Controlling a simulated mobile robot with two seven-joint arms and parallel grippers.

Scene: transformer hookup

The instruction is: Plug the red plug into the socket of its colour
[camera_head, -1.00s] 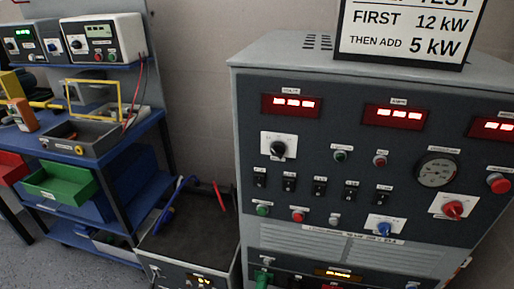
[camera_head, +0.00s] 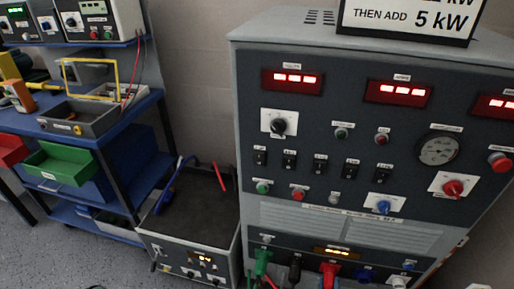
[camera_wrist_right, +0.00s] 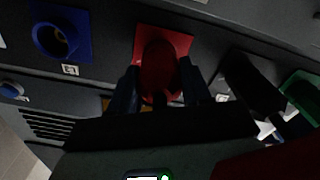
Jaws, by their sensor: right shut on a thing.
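The red plug (camera_wrist_right: 160,72) is between the two dark fingers of my right gripper (camera_wrist_right: 160,92) in the right wrist view. The gripper is shut on it. The plug is lined up with the red socket (camera_wrist_right: 178,38) and covers its opening; how deep it sits I cannot tell. In the head view the red plug and socket (camera_head: 329,269) show as one red shape at the cabinet's bottom edge. My left gripper is not in view.
A blue socket (camera_wrist_right: 62,38) is empty on one side of the red one. A black plug (camera_wrist_right: 250,82) and a green plug (camera_head: 262,262) sit in the same row. A grey box (camera_head: 190,250) stands left of the cabinet (camera_head: 300,215), beside a blue shelf cart (camera_head: 120,175).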

